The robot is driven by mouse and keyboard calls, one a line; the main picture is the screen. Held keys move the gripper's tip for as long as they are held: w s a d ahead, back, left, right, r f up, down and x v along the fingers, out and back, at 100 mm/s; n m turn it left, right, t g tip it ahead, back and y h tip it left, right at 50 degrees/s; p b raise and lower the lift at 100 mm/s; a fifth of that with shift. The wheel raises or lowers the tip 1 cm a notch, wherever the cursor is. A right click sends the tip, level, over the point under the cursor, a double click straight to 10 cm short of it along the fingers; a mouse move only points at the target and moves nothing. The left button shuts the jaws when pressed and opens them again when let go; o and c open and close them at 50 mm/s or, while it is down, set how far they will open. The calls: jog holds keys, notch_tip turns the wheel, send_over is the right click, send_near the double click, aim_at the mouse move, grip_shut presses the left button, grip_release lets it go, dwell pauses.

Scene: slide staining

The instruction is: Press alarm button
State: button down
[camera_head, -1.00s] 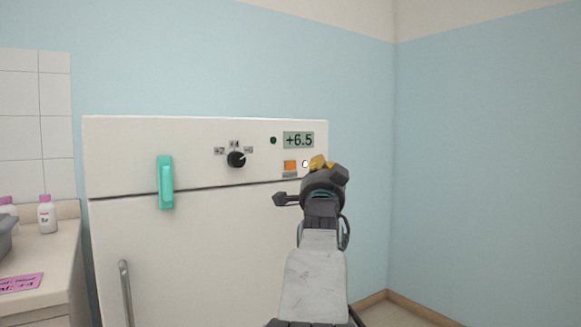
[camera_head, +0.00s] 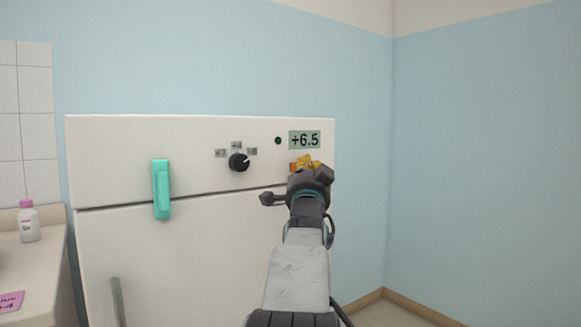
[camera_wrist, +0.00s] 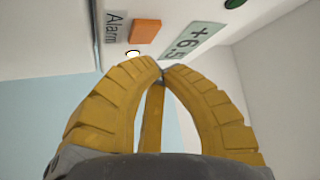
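The orange alarm button (camera_wrist: 145,31) sits on the white front panel of the fridge, beside an "Alarm" label (camera_wrist: 116,28) in the wrist view. In the head view my gripper (camera_head: 306,162) covers most of the button, with a bit of orange (camera_head: 293,167) showing at its left. In the wrist view my yellow gripper fingers (camera_wrist: 158,70) have their tips together and hold nothing visible. The tips appear below the button in that view. I cannot tell how far they are from the panel, and no contact is clear.
The panel also bears a "+6.5" display (camera_head: 305,140), a dark green light (camera_head: 278,141) and a black knob (camera_head: 239,162). A teal handle (camera_head: 161,189) sticks out at the left. A counter with a bottle (camera_head: 29,222) stands far left. Blue walls close the corner at right.

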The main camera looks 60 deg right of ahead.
jog(key=shift+w+d, duration=0.1)
jog(key=shift+w, duration=0.25)
